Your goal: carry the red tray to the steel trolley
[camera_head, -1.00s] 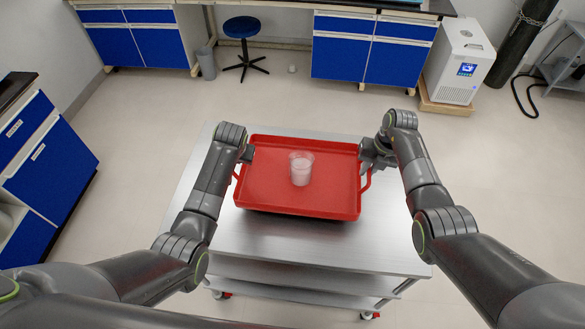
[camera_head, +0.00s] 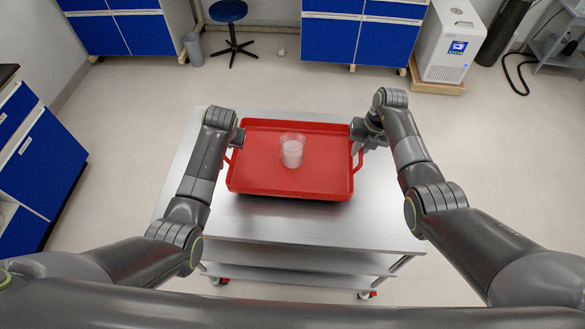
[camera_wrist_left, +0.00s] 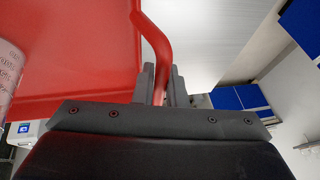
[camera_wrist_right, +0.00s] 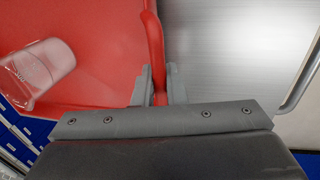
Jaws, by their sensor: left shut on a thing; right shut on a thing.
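The red tray (camera_head: 262,179) is level over the top of the steel trolley (camera_head: 300,222); I cannot tell whether it touches the steel. My left gripper (camera_head: 236,142) is at the tray's left side. In the left wrist view, its fingers (camera_wrist_left: 160,84) are shut around the red handle (camera_wrist_left: 153,40). My right gripper (camera_head: 362,136) is at the right side. In the right wrist view, its fingers (camera_wrist_right: 159,84) are shut around the other handle (camera_wrist_right: 152,35).
Blue cabinets (camera_head: 128,36) line the back wall, with more (camera_head: 40,160) at the left. A blue stool (camera_head: 229,12), a grey bin (camera_head: 194,50) and a white chiller (camera_head: 450,40) stand behind. The floor around the trolley is clear.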

